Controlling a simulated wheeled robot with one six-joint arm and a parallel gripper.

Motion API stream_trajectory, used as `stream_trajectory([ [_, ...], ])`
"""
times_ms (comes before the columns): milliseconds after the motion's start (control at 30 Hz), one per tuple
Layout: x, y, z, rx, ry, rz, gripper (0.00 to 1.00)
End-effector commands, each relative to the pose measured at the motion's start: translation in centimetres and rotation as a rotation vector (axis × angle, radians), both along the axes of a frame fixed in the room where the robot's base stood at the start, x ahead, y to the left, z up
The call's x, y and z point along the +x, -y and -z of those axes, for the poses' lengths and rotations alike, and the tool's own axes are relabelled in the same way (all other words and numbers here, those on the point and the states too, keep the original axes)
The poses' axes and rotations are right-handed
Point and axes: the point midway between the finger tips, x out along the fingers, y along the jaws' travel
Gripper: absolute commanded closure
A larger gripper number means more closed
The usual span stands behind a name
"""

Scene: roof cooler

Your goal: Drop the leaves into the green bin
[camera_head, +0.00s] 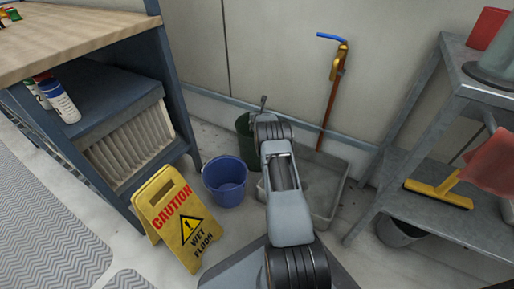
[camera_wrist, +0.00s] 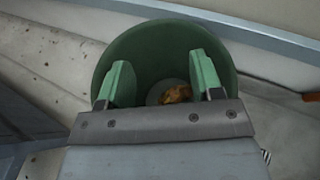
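The green bin (camera_wrist: 150,45) is below my gripper in the wrist view, its round mouth open upward. In the head view the bin (camera_head: 243,130) shows behind my arm, partly hidden by it. The leaves (camera_wrist: 177,93), a small yellow-brown clump, show inside the bin's outline between my fingers, seemingly low near its floor; their exact depth is hard to tell. My gripper (camera_wrist: 162,82) is open over the bin, its two green fingers wide apart with nothing touching them. In the head view the fingertips are small and partly hidden behind my arm.
A blue bucket (camera_head: 226,183) and a yellow wet-floor sign (camera_head: 178,218) stand left of my arm. A grey basin (camera_head: 322,185) lies under the tap (camera_head: 337,75). A workbench (camera_head: 75,38) is at left; a metal shelf (camera_head: 430,205) with a yellow squeegee (camera_head: 440,191) is at right.

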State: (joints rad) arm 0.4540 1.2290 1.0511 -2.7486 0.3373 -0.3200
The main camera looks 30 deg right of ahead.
Motion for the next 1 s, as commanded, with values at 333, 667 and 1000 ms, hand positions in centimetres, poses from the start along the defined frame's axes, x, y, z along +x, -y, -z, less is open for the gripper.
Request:
stream_trajectory([
  [333, 0.0, 0.0, 0.0, 0.001, -0.001, 0.000, 0.31],
  [667, -2.4, -1.6, -1.7, 0.001, -0.001, -0.001, 0.31],
  [1000, -6.8, -4.6, -3.2, 0.000, 0.001, -0.001, 0.31],
])
